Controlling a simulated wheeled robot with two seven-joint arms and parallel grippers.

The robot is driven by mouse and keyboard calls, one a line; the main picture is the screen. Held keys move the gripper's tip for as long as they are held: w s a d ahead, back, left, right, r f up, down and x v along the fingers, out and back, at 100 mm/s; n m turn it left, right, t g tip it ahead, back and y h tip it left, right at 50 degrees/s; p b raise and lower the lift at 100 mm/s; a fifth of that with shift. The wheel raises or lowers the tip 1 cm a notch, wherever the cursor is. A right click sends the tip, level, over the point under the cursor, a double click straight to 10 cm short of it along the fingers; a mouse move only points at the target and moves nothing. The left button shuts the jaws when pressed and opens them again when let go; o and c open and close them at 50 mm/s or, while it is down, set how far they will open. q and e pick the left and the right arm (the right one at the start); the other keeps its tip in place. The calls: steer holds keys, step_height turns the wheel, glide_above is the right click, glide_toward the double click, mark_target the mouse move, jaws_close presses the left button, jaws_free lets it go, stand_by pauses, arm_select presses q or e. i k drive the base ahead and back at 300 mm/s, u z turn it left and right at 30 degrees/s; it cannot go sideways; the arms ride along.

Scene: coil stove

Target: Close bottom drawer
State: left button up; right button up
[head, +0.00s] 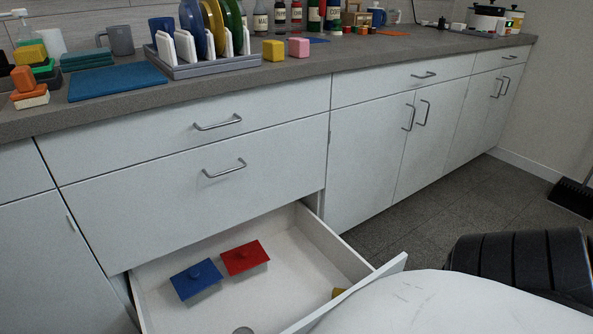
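The bottom drawer (336,252) is pulled well out of the white cabinet, at the lower middle of the head view. Its front panel is partly hidden behind a large white part of mine at the lower right. Inside lie a blue lidded piece (196,280) and a red lidded piece (245,257), side by side. A bit of something yellow (338,292) and a grey round thing (243,331) also show in it, both mostly hidden or cut off. Neither of my grippers is in view.
Closed drawers with bar handles (224,168) lie above the open one. The counter (350,86) holds a dish rack (212,64), sponges (274,50), bottles and a blue mat (117,82). Grey floor (455,205) is clear at right; a broom (574,196) stands by the wall.

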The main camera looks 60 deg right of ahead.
mark_target(309, 259)
steer(key=u, duration=1)
steer(key=i, duration=0.4)
steer(key=z, duration=3.6)
steer(key=k, duration=0.8)
steer(key=u, duration=0.65)
steer(key=i, duration=0.5)
steer(key=z, duration=0.05)
